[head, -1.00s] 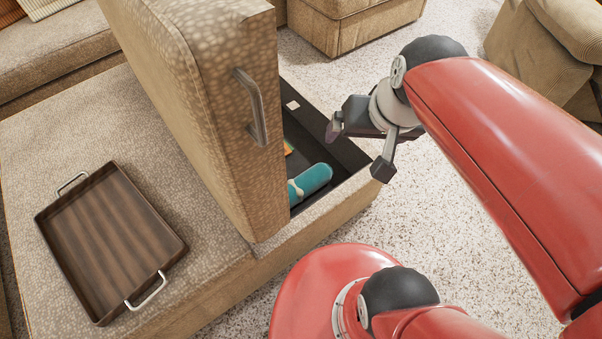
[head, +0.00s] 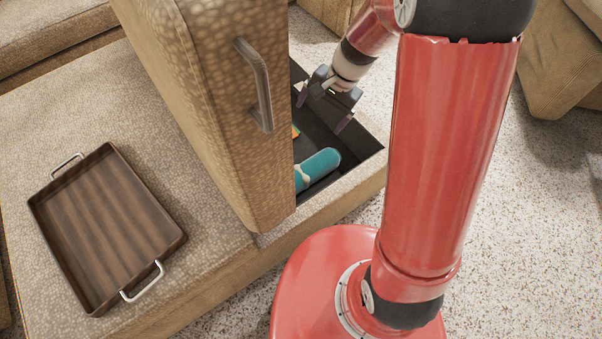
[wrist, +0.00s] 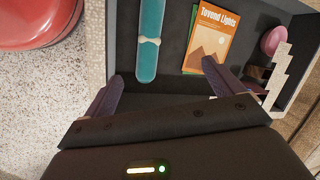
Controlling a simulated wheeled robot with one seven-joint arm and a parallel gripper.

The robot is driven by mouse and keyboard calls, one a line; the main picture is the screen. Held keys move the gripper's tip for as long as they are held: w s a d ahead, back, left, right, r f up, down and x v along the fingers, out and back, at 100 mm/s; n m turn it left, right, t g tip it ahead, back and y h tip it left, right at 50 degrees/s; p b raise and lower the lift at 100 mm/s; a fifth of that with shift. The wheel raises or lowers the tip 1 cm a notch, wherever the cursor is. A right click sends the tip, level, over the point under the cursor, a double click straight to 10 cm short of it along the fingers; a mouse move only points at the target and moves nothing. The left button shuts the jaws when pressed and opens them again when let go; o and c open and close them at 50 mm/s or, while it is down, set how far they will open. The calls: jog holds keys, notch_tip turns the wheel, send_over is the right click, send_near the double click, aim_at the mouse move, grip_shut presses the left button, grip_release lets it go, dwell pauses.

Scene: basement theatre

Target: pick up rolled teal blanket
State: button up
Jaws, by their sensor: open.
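The rolled teal blanket (head: 318,168) lies in the dark storage bin of the ottoman, partly hidden behind the raised lid in the head view. In the wrist view the blanket (wrist: 151,38) is a long teal roll with a pale tie around it, along the bin's left side. My gripper (head: 321,110) is open and empty over the bin, at its far side in the head view. In the wrist view its two fingers (wrist: 162,88) are spread, with the near end of the blanket just beyond them, between their lines.
An orange book (wrist: 213,42) lies right of the blanket in the bin, with a pink round item (wrist: 272,40) farther right. The raised lid (head: 235,100) stands close left of my gripper. A wooden tray (head: 108,228) rests on the couch. Bin walls (head: 345,172) surround the blanket.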

notch_tip(320, 180, down, 16)
jog(key=w+a+r+m+g+b, duration=0.1)
jog(key=w+a+m+g, duration=0.1)
jog(key=m, duration=0.3)
send_near(302, 176)
jog(key=f, duration=0.1)
jog(key=w+f, duration=0.1)
jog(key=f, duration=0.1)
jog(key=a+f+b, duration=0.1)
jog(key=f, duration=0.1)
jog(key=shift+w+f, duration=0.1)
jog(key=shift+w, duration=0.05)
jog(key=x, duration=0.8)
jog(key=shift+w+d+b, duration=0.1)
jog(key=shift+d+b, duration=0.1)
jog(key=shift+b, duration=0.15)
jog(key=c, duration=1.2)
